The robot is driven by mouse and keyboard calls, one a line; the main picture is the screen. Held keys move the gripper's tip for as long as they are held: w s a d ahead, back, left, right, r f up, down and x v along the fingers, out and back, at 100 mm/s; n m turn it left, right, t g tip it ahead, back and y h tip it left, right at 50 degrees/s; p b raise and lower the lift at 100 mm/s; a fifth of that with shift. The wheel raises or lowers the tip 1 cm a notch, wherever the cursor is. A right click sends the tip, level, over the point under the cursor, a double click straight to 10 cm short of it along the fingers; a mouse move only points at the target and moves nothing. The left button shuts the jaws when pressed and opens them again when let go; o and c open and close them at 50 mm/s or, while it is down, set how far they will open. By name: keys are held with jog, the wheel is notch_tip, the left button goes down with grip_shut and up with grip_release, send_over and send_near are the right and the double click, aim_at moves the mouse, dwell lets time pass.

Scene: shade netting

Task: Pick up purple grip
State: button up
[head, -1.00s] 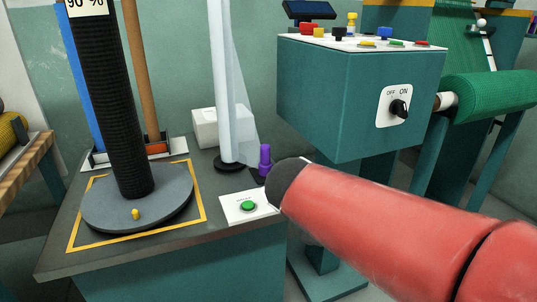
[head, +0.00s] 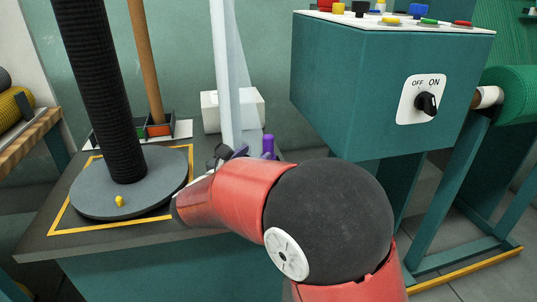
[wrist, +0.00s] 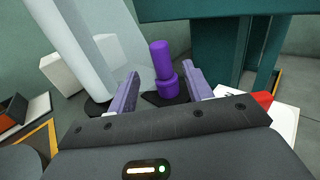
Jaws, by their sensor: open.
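The purple grip (head: 268,146) stands upright on the grey worktop, beside the pale upright post and just behind my gripper (head: 232,153). In the wrist view the purple grip (wrist: 163,62) has a narrower top and a wider collar, above a dark base. My gripper's two lilac fingers (wrist: 162,76) are open, one on each side of the grip in the picture. No contact shows, and how deep the grip lies between them is hard to tell. In the head view my arm hides the worktop in front of the grip.
The pale post (head: 224,75) and a white box (head: 248,108) stand close to the left and behind. A black roll (head: 100,95) stands on a grey disc (head: 90,195) at left. The teal control box (head: 360,90) overhangs at right.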

aim_at(265, 145)
jog(key=shift+w+d+f, duration=0.1)
jog(key=shift+w+d, duration=0.25)
jog(key=shift+w, duration=0.15)
jog(key=x, duration=0.6)
jog(key=shift+w, duration=0.15)
jog(key=c, duration=1)
jog(key=shift+c, duration=0.2)
